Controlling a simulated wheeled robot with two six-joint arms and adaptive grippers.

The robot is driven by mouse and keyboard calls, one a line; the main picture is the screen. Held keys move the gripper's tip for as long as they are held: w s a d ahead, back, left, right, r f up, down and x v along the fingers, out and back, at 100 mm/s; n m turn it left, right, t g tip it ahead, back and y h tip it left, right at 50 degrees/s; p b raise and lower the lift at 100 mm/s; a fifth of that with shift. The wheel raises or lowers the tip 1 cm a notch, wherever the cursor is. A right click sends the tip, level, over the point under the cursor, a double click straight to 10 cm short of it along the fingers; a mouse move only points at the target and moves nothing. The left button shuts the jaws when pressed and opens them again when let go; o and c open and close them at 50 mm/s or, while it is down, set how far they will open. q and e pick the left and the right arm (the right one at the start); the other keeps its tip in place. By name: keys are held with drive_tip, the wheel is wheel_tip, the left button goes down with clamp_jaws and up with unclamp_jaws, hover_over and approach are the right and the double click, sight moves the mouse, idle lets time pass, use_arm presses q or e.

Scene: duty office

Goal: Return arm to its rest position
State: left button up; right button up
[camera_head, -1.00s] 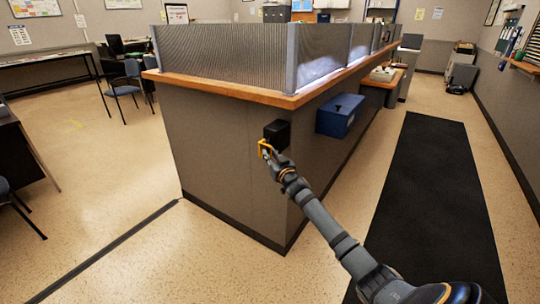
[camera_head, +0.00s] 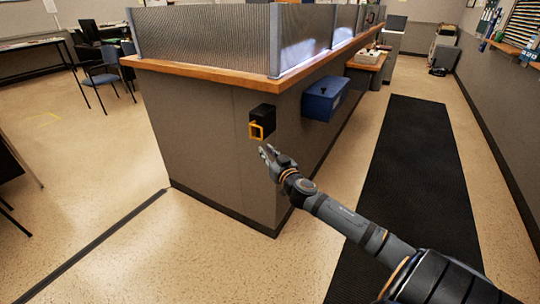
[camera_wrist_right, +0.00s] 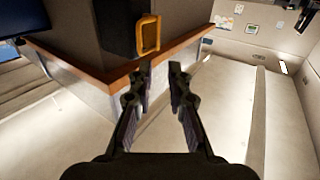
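My right gripper (camera_head: 268,152) is in front of the counter's corner, just below a black box with a yellow square loop. In the right wrist view its two fingers (camera_wrist_right: 160,72) stand apart with nothing between them. The black box (camera_head: 263,113) is fixed to the counter's side, and its yellow loop (camera_head: 256,131) hangs on its front. The loop also shows in the right wrist view (camera_wrist_right: 149,34), beyond the fingertips and apart from them. My left gripper is in neither view.
The counter (camera_head: 215,140) with a wooden ledge (camera_head: 200,76) stands close before my right arm. A blue box (camera_head: 322,98) is mounted on its side further back. A black mat (camera_head: 415,180) lies on the open floor to the right.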

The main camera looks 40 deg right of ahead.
drive_tip(key=shift+s+a, duration=0.2)
drive_tip(key=shift+s, duration=0.85)
